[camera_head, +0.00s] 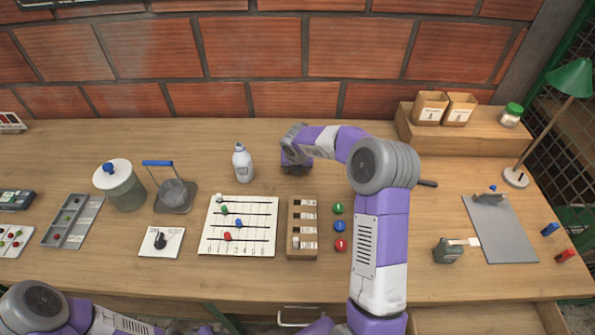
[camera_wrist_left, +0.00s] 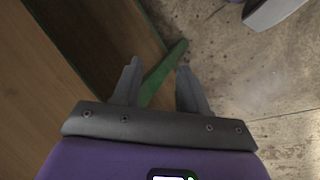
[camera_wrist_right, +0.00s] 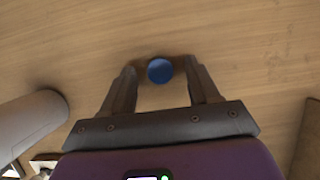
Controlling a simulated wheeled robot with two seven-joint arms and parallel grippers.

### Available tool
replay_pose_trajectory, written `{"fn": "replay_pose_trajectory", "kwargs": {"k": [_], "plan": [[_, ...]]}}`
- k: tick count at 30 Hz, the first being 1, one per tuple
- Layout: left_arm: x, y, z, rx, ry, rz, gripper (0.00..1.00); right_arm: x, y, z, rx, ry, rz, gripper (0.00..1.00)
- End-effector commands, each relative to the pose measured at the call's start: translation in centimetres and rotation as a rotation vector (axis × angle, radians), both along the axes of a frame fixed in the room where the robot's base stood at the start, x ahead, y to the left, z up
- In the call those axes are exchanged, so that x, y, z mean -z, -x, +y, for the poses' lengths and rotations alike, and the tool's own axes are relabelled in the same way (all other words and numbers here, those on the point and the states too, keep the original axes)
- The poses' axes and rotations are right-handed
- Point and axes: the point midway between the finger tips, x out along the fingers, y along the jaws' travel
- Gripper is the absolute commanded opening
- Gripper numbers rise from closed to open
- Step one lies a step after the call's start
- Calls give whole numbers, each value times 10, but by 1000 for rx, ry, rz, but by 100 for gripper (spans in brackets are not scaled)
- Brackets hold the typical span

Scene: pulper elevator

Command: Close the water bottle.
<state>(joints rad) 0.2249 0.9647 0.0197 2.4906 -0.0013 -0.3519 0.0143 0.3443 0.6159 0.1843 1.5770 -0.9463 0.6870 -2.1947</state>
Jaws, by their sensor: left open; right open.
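The water bottle (camera_head: 242,162) stands upright on the table, pale and clear, left of my right gripper (camera_head: 295,160). A pale cylinder at the left of the right wrist view looks like the bottle (camera_wrist_right: 32,125). A round blue cap (camera_wrist_right: 159,70) lies on the table between the open fingertips of my right gripper (camera_wrist_right: 160,85); I cannot tell whether they touch it. The hand hides the cap in the head view. My left gripper (camera_wrist_left: 158,80) is open and empty, low beside the table's front, over the floor and a green bar (camera_wrist_left: 165,72).
A bead board (camera_head: 240,226) and a wooden switch block (camera_head: 302,228) stand in front of the bottle. A lidded jar (camera_head: 121,187) and a blue-handled stand (camera_head: 174,195) are to the left. A raised wooden shelf (camera_head: 480,136) is at the back right.

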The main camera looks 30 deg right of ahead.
Motion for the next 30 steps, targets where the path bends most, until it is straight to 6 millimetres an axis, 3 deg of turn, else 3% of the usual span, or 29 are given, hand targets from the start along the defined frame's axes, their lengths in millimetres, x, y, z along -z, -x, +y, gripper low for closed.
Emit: {"fn": "replay_pose_trajectory", "kwargs": {"k": [6, 18, 25, 30], "plan": [[-1, 0, 0, 0, 0, 0, 43, -1, 0, 0, 0, 0, 1, 60], [-1, 0, 0, 0, 0, 0, 43, -1, 0, 0, 0, 0, 1, 2], [-2, 0, 0, 0, 0, 0, 43, -3, 0, 0, 0, 0, 0, 2], [-12, 0, 0, 0, 0, 0, 43, -27, 0, 0, 1, 0, -1, 2]]}}
